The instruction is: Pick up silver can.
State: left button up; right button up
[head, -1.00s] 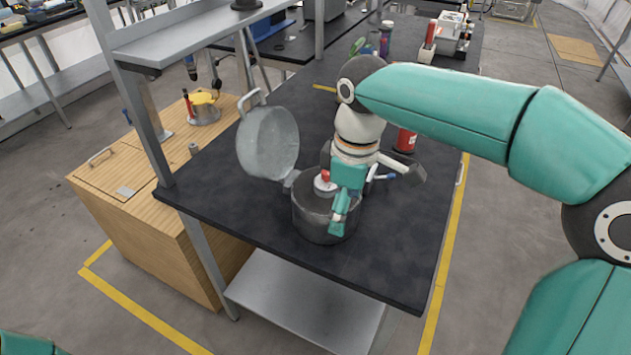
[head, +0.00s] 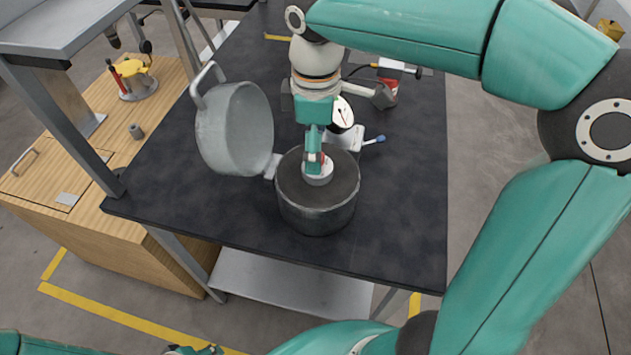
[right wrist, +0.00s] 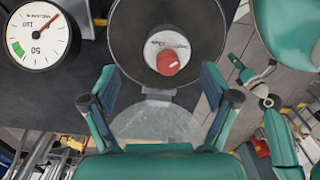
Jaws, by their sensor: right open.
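A small silver-white can (head: 318,179) with a red top stands inside an open grey pot (head: 312,214). In the right wrist view, the can (right wrist: 166,42) lies ahead of the fingertips, and the pot's rim (right wrist: 114,32) circles it. My right gripper (head: 315,155) points down over the pot and overlaps the can in the head view. In the right wrist view, my right gripper (right wrist: 161,98) has its fingers wide apart with nothing between them. Of my left gripper, only a small unclear part (head: 192,350) shows at the bottom edge.
The pot's raised lid (head: 232,128) stands at its left. A metal shelf post (head: 62,130) rises at the left. The bench's right front is clear.

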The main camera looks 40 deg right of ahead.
aim_at(316, 177)
notch_tip(316, 177, down, 4)
jog(key=shift+r, duration=0.1)
jog(key=shift+s+a+f, duration=0.1)
jog(key=shift+s+f, duration=0.1)
jog(key=shift+f, duration=1.05)
jog(key=shift+s+a+f, duration=0.1)
jog(key=shift+s+f, duration=0.1)
jog(key=shift+f, duration=1.05)
jog(key=c, duration=1.5)
grip_shut()
jog(key=shift+w+r, duration=0.1)
jog(key=shift+r, duration=0.1)
